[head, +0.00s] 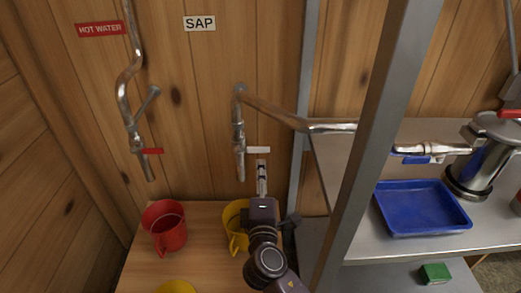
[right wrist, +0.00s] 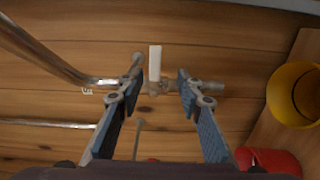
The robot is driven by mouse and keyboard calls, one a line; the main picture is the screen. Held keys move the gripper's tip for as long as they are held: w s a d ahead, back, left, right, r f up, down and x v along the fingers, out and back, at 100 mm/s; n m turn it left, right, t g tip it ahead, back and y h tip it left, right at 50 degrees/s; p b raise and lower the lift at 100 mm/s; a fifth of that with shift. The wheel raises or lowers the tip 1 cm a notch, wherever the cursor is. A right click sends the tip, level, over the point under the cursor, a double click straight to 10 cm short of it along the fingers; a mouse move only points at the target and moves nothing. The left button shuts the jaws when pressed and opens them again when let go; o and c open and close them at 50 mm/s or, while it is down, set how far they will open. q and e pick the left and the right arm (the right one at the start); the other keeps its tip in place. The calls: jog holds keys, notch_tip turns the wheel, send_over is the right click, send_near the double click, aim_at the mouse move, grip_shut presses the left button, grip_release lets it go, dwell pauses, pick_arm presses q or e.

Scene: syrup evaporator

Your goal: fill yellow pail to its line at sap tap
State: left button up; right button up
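The sap tap (head: 239,140) hangs from the wooden wall under the SAP sign, with a white lever (head: 258,149) pointing right. The yellow pail (head: 233,215) stands on the wooden counter below the spout, partly hidden by my right gripper (head: 262,166). Its fill line and contents cannot be made out. My right gripper is just below the white lever in the head view. In the right wrist view, its two fingers (right wrist: 158,86) are spread, with the white lever (right wrist: 155,62) showing in the gap; contact cannot be told. The yellow pail (right wrist: 297,95) is at that view's right edge. My left gripper is out of view.
A red pail (head: 165,228) stands left of the yellow one, below the hot water tap (head: 136,140) with its red lever. Another yellow item (head: 176,287) shows at the bottom edge. A grey post (head: 375,150) stands right, before a blue tray (head: 422,208) and metal pot (head: 490,155).

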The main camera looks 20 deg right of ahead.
aim_at(260, 151)
jog(key=x, duration=0.7)
jog(key=shift+w+r, duration=0.35)
jog(key=shift+r, duration=0.05)
jog(key=shift+c, duration=0.2)
grip_shut()
